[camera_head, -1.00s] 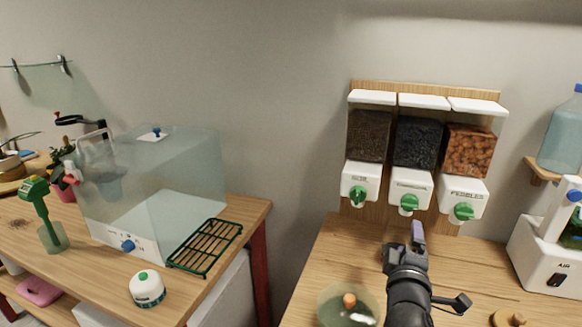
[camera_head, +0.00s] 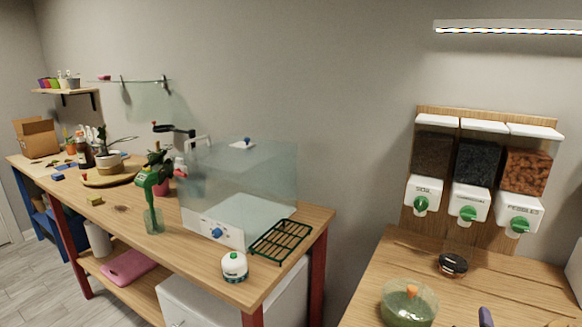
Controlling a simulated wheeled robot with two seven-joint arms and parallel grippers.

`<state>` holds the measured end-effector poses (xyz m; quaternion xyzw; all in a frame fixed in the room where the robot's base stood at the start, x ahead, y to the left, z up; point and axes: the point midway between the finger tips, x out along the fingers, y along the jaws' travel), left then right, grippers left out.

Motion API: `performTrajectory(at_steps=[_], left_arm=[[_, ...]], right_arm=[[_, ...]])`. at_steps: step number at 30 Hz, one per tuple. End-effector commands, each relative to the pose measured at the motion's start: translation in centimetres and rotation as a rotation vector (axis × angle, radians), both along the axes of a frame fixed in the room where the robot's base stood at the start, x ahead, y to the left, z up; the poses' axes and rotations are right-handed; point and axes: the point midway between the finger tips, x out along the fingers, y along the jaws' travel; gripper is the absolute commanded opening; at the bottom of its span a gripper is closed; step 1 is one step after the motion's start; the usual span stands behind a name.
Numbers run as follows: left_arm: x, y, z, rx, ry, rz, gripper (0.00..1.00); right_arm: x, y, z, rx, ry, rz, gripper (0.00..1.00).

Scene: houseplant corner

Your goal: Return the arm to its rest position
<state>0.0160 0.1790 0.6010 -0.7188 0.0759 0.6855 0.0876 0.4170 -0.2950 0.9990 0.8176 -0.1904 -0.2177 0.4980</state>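Only a small bluish-purple tip of my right gripper (camera_head: 485,317) shows at the bottom edge, over the right-hand wooden table. The rest of it and the arm are out of the picture, so its opening and anything in it are hidden. My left gripper is not in view.
The right table (camera_head: 390,262) bears a glass bowl (camera_head: 408,304) and a dark round item (camera_head: 452,264) near that tip. Dispensers (camera_head: 468,205) hang behind. A clear case (camera_head: 240,190), green rack (camera_head: 281,240) and white round device (camera_head: 234,266) stand on the left table.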

Motion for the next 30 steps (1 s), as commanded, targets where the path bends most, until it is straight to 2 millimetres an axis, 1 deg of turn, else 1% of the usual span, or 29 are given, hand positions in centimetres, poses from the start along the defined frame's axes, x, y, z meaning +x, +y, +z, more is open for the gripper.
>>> performTrajectory(at_steps=[5,8,12,14,15,17,21,26,30], left_arm=[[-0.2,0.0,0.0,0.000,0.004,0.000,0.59],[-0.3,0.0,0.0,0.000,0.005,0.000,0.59],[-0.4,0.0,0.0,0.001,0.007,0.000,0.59],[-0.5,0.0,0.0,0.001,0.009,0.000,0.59],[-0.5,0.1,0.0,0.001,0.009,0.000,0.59],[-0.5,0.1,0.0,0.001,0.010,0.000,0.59],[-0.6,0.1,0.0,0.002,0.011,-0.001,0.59],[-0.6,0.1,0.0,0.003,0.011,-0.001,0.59],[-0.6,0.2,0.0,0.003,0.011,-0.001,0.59]], right_arm=[[-3.5,1.7,-3.4,0.216,0.089,-0.025,0.91],[-6.0,3.3,-5.5,0.361,0.162,-0.042,0.91],[-9.9,5.8,-8.1,0.549,0.283,-0.070,0.91],[-11.6,7.0,-9.0,0.623,0.340,-0.084,0.91],[-12.8,7.8,-9.5,0.670,0.379,-0.093,0.91],[-14.6,9.0,-10.2,0.738,0.442,-0.108,0.91],[-19.1,11.8,-11.2,0.880,0.595,-0.146,0.91],[-24.6,14.8,-11.4,1.015,0.789,-0.192,0.91],[-24.1,14.9,-15.9,1.011,0.817,-0.210,0.91]])
